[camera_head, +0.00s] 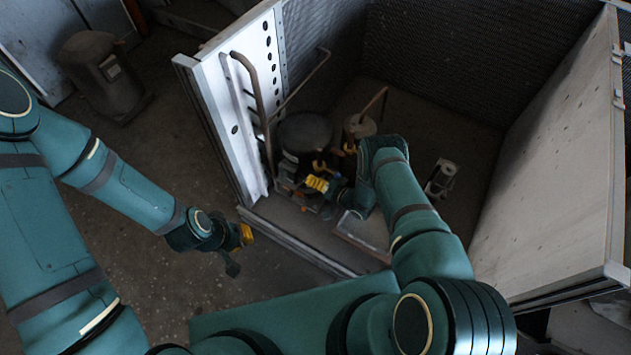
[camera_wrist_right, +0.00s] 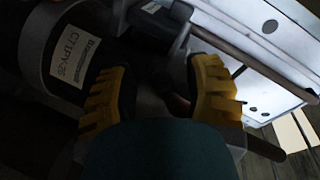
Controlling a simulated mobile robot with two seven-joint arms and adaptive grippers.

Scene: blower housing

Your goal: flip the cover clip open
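My right gripper (camera_head: 318,184) reaches into the open housing, close to the dark round blower unit (camera_head: 305,132). In the right wrist view its two yellow-padded fingers (camera_wrist_right: 163,92) stand apart. The unit's dark body carries a white printed label (camera_wrist_right: 76,56). A dark block with a small label (camera_wrist_right: 158,22) sits beyond the fingers. I cannot pick out the cover clip for certain. My left gripper (camera_head: 238,245) hangs outside the housing, its fingers partly seen.
A white perforated panel (camera_head: 240,95) with a bent pipe (camera_head: 258,95) bounds the housing's left. A pale panel (camera_head: 555,175) stands at right. A small canister (camera_head: 441,178) is on the housing floor. A dark drum (camera_head: 98,72) stands outside, with bare floor nearby.

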